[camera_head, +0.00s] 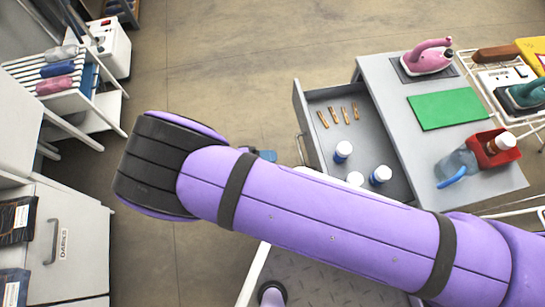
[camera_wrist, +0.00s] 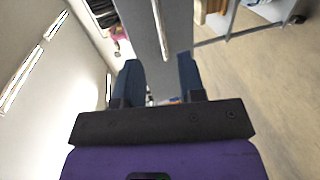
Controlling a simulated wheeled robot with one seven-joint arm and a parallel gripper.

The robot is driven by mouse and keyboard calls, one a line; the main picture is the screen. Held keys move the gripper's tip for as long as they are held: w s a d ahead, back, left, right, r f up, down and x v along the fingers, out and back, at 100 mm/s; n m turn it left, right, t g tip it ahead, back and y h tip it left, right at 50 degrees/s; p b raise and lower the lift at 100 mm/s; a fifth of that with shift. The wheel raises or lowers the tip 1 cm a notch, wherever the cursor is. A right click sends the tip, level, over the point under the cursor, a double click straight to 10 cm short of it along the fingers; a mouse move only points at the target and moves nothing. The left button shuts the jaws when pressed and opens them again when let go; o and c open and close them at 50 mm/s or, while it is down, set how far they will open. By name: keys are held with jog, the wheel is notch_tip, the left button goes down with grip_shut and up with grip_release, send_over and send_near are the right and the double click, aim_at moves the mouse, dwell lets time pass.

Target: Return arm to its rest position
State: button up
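My purple arm (camera_head: 320,220) stretches across the head view from the lower right to a bend at the left. It passes over the front of an open drawer. My gripper (camera_wrist: 159,78) shows in the wrist view with its two dark blue fingers apart. I see nothing held between them; a grey panel (camera_wrist: 158,25) with a pale bar lies beyond. In the head view my gripper is mostly hidden behind the arm; a small blue piece above the forearm may be part of it, but I cannot tell.
The open drawer (camera_head: 318,150) holds several clothespins (camera_head: 338,115) and white bottles (camera_head: 381,175). The grey worktop (camera_head: 385,75) carries a pink iron (camera_head: 427,58), a green mat (camera_head: 447,108) and a red caddy (camera_head: 493,149). A white rack (camera_head: 75,100) and cabinet (camera_head: 80,240) stand left. Open floor (camera_head: 230,50) lies between.

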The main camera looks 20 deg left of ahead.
dwell(0.4)
jog(key=w+d+r+m+g+y, duration=0.1)
jog(key=w+r+g, duration=0.4)
jog(key=r, duration=0.5)
jog(key=w+d+r+m+g+y, duration=0.2)
jog(key=w+r, duration=0.5)
jog(key=r, duration=0.3)
jog(key=w+d+r+g+y, duration=0.1)
jog(key=w+d+r, duration=0.25)
jog(key=r, duration=0.25)
jog(key=w+d+r+m+g+y, duration=0.1)
jog(key=w+d+r+y, duration=0.1)
jog(key=d+r, duration=0.35)
jog(key=w+d+r+g+y, duration=0.1)
jog(key=w+d+r, duration=0.1)
jog(key=d+r, duration=0.35)
jog(key=s+d+r+m+t+y, duration=0.1)
jog(key=s+d+r+y, duration=0.15)
jog(key=d+r, duration=0.55)
jog(key=s+d+r+m+t+y, duration=0.1)
jog(key=s+d+r+y, duration=0.15)
jog(key=d+r, duration=0.55)
jog(key=s+d+r+t+y, duration=0.1)
jog(key=s+d+r+t, duration=0.3)
jog(key=s+d, duration=0.6)
jog(key=shift+s+d+m+t, duration=0.3)
jog(key=shift+s+d+m, duration=0.1)
jog(key=shift+s, duration=0.65)
